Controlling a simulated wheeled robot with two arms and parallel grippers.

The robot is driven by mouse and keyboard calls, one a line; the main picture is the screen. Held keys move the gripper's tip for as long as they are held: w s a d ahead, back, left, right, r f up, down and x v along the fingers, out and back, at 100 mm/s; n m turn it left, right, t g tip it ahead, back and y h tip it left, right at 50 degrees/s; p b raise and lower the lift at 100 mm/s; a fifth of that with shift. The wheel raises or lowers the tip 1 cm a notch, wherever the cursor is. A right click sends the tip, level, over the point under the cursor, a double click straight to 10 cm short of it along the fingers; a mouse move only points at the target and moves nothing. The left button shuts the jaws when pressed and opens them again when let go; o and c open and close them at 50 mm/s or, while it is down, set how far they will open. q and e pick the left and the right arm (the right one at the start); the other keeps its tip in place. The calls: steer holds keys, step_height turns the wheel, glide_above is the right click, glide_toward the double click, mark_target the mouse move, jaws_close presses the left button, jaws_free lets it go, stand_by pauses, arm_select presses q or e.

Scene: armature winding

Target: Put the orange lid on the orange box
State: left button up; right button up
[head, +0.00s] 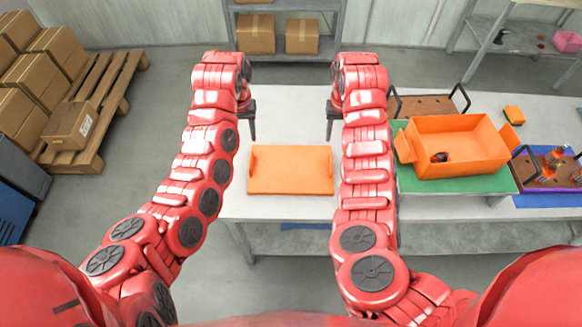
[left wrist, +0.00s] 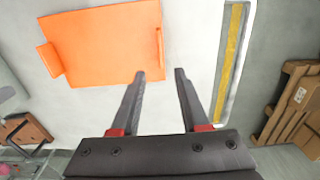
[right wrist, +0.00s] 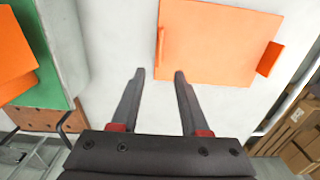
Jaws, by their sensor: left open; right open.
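The orange lid (head: 290,170) lies flat on the white table between my arms, with a raised tab at each end. It also shows in the left wrist view (left wrist: 105,45) and the right wrist view (right wrist: 215,45). The open orange box (head: 458,145) stands on a green mat to the right, with a small dark object inside. Its edge shows in the right wrist view (right wrist: 12,60). My left gripper (left wrist: 160,75) is open and empty, above the table beside the lid. My right gripper (right wrist: 160,75) is open and empty, above the table between the lid and the box.
The green mat (head: 420,187) lies under the box. A brown tray (head: 425,105) with black handles is behind the box, and another brown holder (head: 545,178) with parts is right of it. A small orange block (head: 514,114) sits behind. The table around the lid is clear.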

mark_target(251, 161)
arm_select(q)
step_height(251, 161, down, 14)
steer(key=shift+f, duration=0.2)
arm_select(e)
step_height(251, 161, down, 14)
steer(key=shift+f, duration=0.25)
arm_select(q)
jaws_close()
arm_select(e)
jaws_close()
stand_by(0.7)
